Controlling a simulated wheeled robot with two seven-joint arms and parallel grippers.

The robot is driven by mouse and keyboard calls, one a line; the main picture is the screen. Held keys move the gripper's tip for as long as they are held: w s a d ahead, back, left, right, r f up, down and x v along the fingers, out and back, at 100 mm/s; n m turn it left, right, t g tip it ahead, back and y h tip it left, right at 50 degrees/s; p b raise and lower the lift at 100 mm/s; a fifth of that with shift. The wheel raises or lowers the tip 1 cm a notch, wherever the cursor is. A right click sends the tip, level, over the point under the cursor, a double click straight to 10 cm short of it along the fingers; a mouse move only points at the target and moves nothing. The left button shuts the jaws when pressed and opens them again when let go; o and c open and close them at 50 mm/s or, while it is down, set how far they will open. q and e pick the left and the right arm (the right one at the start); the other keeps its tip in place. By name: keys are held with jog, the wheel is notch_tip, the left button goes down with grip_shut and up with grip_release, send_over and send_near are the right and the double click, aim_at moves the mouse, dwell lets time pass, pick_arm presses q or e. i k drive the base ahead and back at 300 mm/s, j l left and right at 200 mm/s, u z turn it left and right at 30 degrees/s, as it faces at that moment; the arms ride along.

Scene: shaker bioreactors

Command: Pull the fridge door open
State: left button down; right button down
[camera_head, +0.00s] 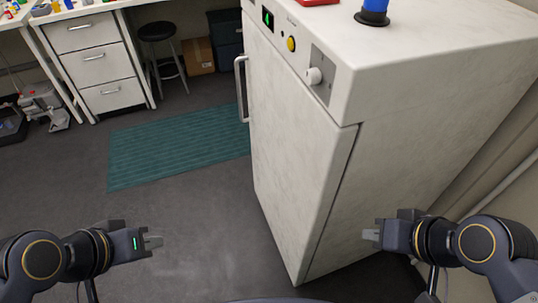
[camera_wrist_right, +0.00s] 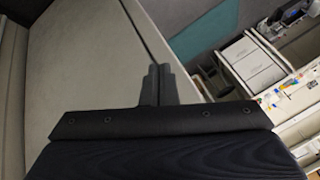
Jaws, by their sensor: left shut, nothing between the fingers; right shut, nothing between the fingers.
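The fridge (camera_head: 420,115) is a pale, marbled box right of centre in the head view. Its door (camera_head: 290,150) is closed, with a dark seam along its right edge. The door handle (camera_head: 241,88) is a vertical metal bar on the door's far left edge. My left gripper (camera_head: 155,242) is shut and empty over the floor, left of the fridge and well short of the handle. My right gripper (camera_head: 370,235) is shut and empty beside the lower near part of the fridge. It also shows in the right wrist view (camera_wrist_right: 159,80), with the pale fridge surface (camera_wrist_right: 90,60) behind it.
A teal mat (camera_head: 175,147) lies on the grey floor left of the fridge. A stool (camera_head: 160,45), a cardboard box (camera_head: 198,56) and a white drawer unit (camera_head: 95,60) stand at the back. The fridge top bears a blue object (camera_head: 374,8). Floor before the door is clear.

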aim_at(300, 155)
jog(key=i+j, duration=0.15)
jog(key=j, duration=0.2)
jog(key=i+j, duration=0.15)
jog(key=j, duration=0.25)
jog(key=i+j, duration=0.15)
jog(key=j, duration=0.2)
jog(key=i+j, duration=0.15)
jog(key=j, duration=0.2)
jog(key=z, duration=0.05)
